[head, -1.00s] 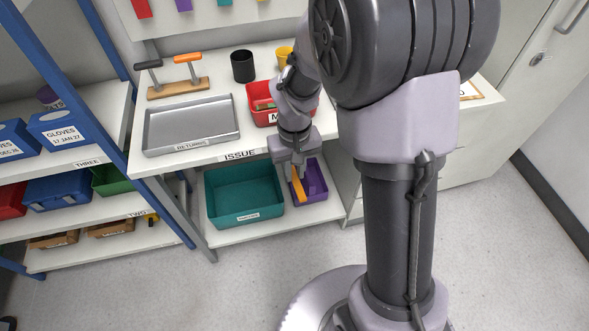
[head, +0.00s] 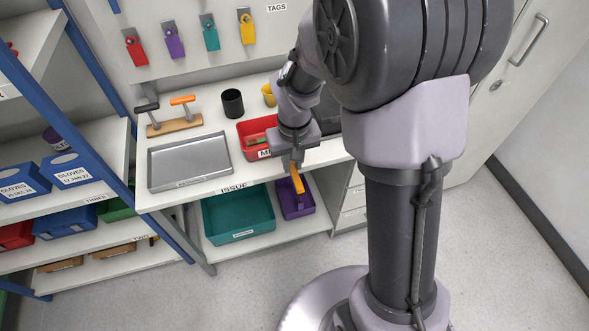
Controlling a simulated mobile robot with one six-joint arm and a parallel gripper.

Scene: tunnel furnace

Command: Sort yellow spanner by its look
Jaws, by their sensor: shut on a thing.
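My gripper (head: 296,164) points down in front of the white bench and is shut on the yellow spanner (head: 298,181). The spanner looks orange-yellow and hangs below the fingers. Its lower end overlaps the purple bin (head: 304,210) in the picture; I cannot tell its exact height above the bin. The purple bin stands on the low shelf under the bench, right beside the larger teal bin (head: 240,237). The bin labels are too small to read.
On the bench are a grey metal tray (head: 190,160), a red bin (head: 250,128), a black cup (head: 232,103), a yellow cup (head: 268,95) and a wooden holder (head: 174,126) with two handles. Coloured tags hang behind. Blue-framed shelving (head: 100,95) stands left. Floor in front is clear.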

